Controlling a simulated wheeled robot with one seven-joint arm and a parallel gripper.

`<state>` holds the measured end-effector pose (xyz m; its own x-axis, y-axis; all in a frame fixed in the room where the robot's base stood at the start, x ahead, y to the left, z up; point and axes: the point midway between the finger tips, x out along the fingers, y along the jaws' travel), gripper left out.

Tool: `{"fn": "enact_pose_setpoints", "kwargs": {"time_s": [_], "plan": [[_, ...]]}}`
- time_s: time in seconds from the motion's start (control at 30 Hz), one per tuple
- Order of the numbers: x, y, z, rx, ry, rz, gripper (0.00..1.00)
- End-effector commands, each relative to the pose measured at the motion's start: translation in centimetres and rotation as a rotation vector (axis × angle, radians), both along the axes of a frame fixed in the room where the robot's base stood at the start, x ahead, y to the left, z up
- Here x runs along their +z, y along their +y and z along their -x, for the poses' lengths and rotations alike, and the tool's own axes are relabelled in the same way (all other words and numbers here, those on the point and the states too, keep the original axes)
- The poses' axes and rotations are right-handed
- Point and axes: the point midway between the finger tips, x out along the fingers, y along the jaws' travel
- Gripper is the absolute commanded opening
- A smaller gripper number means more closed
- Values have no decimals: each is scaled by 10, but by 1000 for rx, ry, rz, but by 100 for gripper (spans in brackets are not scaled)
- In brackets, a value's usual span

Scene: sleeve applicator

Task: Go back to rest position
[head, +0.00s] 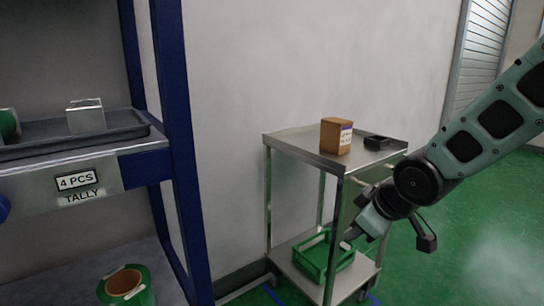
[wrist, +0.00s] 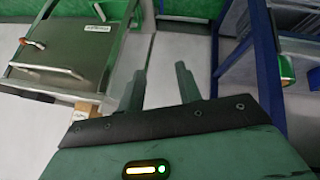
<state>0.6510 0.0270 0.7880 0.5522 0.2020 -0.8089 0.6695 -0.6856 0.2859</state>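My arm enters the head view from the right, and my gripper (head: 352,236) hangs low beside the front right of the steel cart (head: 290,140). In the wrist view its two fingers stand apart with nothing between them, so my gripper (wrist: 160,78) is open and empty. The fingertips are small in the head view, and whether they touch the cart cannot be told there.
A brown box (head: 336,136) and a small black tray (head: 377,142) stand on the cart. A green crate (head: 322,262) sits on its lower shelf. A blue-framed rack (head: 177,120) stands left, holding a dark tray (head: 78,142). Green floor (head: 480,230) is open at right.

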Motion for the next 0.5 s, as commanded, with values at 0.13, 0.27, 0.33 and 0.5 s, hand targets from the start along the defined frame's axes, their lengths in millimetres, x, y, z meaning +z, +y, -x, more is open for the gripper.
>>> {"fn": "enact_pose_setpoints", "kwargs": {"time_s": [0.13, 0.27, 0.33, 0.5], "plan": [[-8, 31, 96, -56, 235, 0, 35], [-13, 40, 163, -98, 393, 28, 35], [-14, 41, 194, -119, 465, 49, 35], [-15, 35, 265, -162, 615, 114, 35]]}}
